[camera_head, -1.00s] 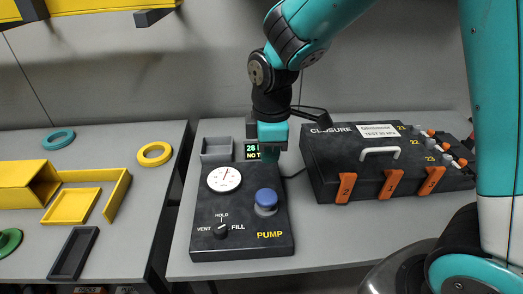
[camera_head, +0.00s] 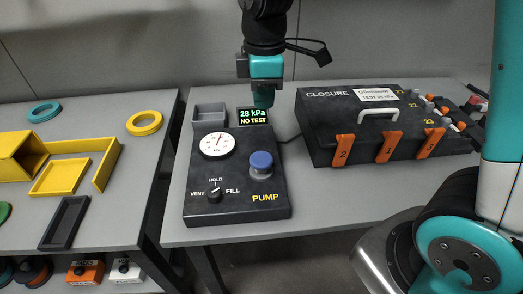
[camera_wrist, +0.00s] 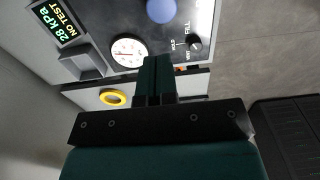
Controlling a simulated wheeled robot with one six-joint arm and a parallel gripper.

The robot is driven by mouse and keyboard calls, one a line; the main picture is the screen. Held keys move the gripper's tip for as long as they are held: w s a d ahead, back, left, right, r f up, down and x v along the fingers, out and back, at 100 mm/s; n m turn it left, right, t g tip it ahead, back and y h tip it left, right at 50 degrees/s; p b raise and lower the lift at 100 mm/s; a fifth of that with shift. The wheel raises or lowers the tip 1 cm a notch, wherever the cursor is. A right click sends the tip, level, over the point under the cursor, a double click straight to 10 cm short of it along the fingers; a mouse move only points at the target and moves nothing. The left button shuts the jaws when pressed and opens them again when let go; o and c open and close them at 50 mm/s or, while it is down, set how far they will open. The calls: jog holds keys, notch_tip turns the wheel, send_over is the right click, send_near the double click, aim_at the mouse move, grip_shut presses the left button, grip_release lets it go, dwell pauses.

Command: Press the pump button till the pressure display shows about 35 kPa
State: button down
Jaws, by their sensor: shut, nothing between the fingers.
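The dark pump box (camera_head: 236,207) stands on the grey table. Its blue pump button (camera_head: 261,163) is at the right, above the word PUMP; the button also shows at the top of the wrist view (camera_wrist: 161,9). The pressure display (camera_head: 253,116) reads 28 kPa and NO TEST, and also shows in the wrist view (camera_wrist: 57,22). A round white gauge (camera_head: 217,144) and a VENT/HOLD/FILL knob (camera_head: 214,195) sit on the box. My gripper (camera_head: 264,103) is shut and empty. In the head view it appears above the display, apart from the button; its fingers also show in the wrist view (camera_wrist: 155,62).
A black CLOSURE case (camera_head: 350,140) with orange latches stands to the right of the pump box. A small grey bin (camera_head: 209,114) is beside the display. The left table holds yellow trays (camera_head: 62,177) and rings (camera_head: 144,123). A gap separates the tables.

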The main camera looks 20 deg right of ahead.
aim_at(263, 158)
notch_tip(263, 158, down, 14)
jog(key=shift+f, duration=0.1)
dwell(0.5)
notch_tip(263, 158, down, 3)
jog(key=shift+r+b, duration=0.1)
jog(key=shift+b, duration=0.75)
jog(key=shift+s, duration=0.1)
jog(key=shift+r+p, duration=0.35)
jog(key=shift+p, duration=0.05)
notch_tip(263, 158, up, 14)
jog(key=p, duration=0.3)
jog(key=shift+f, duration=0.1)
dwell(0.8)
